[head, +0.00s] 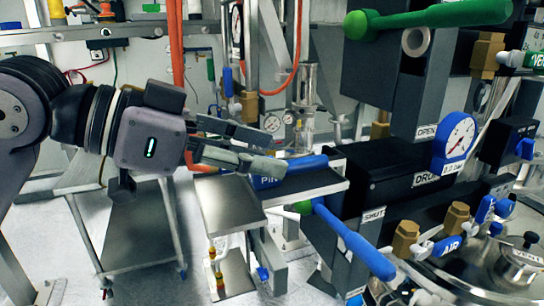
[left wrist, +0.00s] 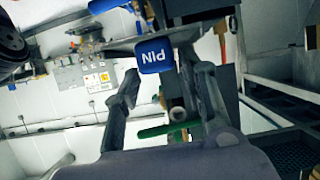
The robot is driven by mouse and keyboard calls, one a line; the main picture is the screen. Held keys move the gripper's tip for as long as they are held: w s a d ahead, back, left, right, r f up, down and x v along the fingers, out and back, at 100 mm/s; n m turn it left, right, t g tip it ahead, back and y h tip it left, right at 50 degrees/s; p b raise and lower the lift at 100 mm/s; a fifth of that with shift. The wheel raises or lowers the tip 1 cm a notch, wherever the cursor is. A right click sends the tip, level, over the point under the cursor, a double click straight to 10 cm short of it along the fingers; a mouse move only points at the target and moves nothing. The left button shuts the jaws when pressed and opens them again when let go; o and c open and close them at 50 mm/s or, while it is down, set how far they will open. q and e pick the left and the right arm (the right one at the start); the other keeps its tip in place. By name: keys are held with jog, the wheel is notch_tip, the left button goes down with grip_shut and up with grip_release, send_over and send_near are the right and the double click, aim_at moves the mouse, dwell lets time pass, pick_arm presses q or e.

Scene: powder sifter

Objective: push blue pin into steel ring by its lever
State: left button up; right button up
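The blue pin (head: 305,163) lies along the black block marked DRUM, above a grey metal shelf. A blue PIN tag (head: 268,181) shows at its near end. My left gripper (head: 266,150) is open beside that end, fingers pointing right. In the left wrist view the PIN tag (left wrist: 155,55) appears upside down, near and between the spread fingertips (left wrist: 165,72); contact cannot be told. I cannot clearly make out the steel ring at the pin's far end. My right gripper is not in view.
A blue lever (head: 355,243) slopes below the shelf (head: 305,188). A green lever (head: 435,17) tops the dark block with a pale ring (head: 416,41). Brass fittings and an AIR valve (head: 448,247) crowd the right. A metal cart (head: 135,230) stands at left.

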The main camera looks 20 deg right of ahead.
pick_arm(q)
jog(key=shift+x, duration=0.85)
jog(key=shift+a, duration=0.1)
jog(key=shift+c, duration=0.3)
jog(key=shift+c, duration=0.7)
jog(key=shift+r, duration=0.1)
grip_shut()
